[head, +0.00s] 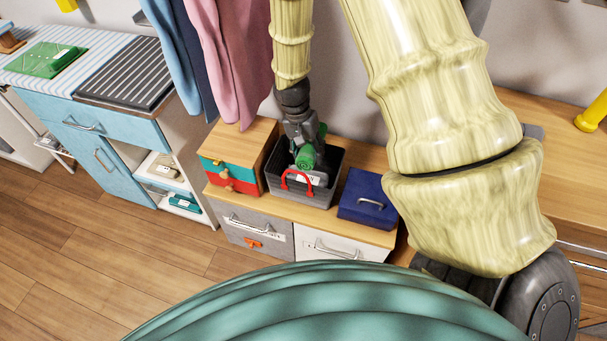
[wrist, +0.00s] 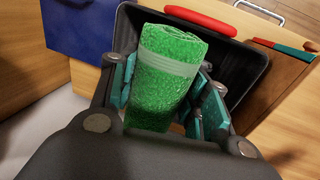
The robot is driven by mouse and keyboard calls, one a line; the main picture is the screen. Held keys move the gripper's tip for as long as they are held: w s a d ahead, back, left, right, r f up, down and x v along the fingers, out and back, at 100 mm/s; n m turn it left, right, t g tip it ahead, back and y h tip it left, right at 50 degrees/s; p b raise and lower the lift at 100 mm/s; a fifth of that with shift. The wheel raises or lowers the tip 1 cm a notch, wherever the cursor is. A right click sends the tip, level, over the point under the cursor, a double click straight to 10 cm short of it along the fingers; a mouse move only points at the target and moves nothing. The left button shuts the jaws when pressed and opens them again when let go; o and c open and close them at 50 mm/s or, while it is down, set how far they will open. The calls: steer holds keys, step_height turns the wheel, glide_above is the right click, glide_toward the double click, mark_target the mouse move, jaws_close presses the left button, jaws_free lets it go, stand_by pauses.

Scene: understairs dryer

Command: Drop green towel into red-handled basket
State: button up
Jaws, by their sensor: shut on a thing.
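The green towel (wrist: 163,80) is a rolled bundle with a paler green band. My gripper (wrist: 165,105) is shut on it, with teal finger pads on both sides of the roll. In the head view the towel (head: 306,157) shows at the end of my gripper (head: 305,150), over the opening of the dark grey basket (head: 333,160). The red handle (head: 297,184) of this basket hangs at its front side. In the wrist view the basket (wrist: 245,72) lies behind the towel, its red handle (wrist: 200,18) at the top. How deep the towel sits is unclear.
The basket stands on a wooden bench top (head: 275,204) between a small wooden drawer box (head: 236,158) and a blue box (head: 367,198). Pink and blue cloths (head: 222,55) hang close to the left of my arm. A blue cabinet (head: 95,135) stands further left.

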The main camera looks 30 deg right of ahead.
steer(key=o, duration=1.1)
steer(key=v, duration=1.2)
steer(key=shift+d, duration=0.1)
